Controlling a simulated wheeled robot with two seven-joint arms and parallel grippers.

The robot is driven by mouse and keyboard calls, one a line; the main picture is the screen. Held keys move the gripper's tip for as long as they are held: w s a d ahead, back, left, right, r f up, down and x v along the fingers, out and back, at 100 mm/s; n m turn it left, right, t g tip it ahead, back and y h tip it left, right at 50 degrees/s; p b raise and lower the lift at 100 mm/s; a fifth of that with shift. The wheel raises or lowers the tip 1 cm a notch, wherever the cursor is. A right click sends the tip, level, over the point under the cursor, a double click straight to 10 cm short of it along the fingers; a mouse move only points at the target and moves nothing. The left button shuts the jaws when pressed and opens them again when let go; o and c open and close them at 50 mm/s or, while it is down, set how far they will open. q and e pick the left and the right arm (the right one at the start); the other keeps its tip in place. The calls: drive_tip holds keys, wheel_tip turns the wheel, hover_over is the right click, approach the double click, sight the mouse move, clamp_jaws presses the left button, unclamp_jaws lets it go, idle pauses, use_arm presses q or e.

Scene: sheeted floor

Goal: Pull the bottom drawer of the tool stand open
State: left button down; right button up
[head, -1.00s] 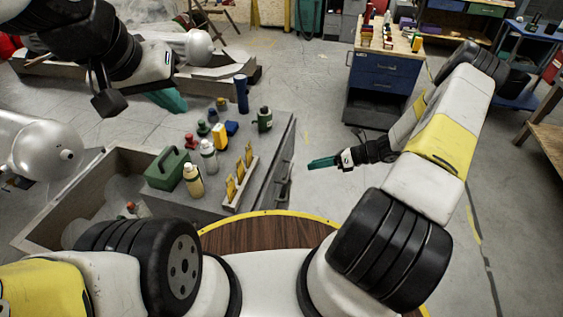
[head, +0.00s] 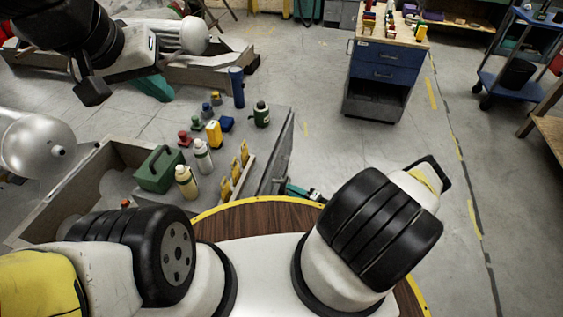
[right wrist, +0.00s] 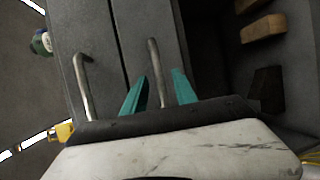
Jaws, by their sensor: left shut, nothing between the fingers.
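The grey tool stand (head: 284,150) is in front of me, bottles and tools on its top. In the right wrist view its front lies turned sideways, with two grey drawers. The upper drawer's bar handle (right wrist: 84,85) is at the left. The bottom drawer (right wrist: 147,22) appears shut, and its bar handle (right wrist: 155,65) shows between the teal fingers of my right gripper (right wrist: 158,90). The fingers are apart, one on each side of the bar. In the head view the right gripper (head: 300,191) is partly hidden by my arm. My left gripper (head: 155,88) is shut and empty.
An open compartment with wooden blocks (right wrist: 263,27) lies beside the bottom drawer. A green case (head: 160,170) is on the left. A blue cabinet (head: 385,65) stands at the back, and the floor right of the stand is clear.

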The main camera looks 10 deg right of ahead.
drive_tip(key=shift+x, duration=1.85)
clamp_jaws()
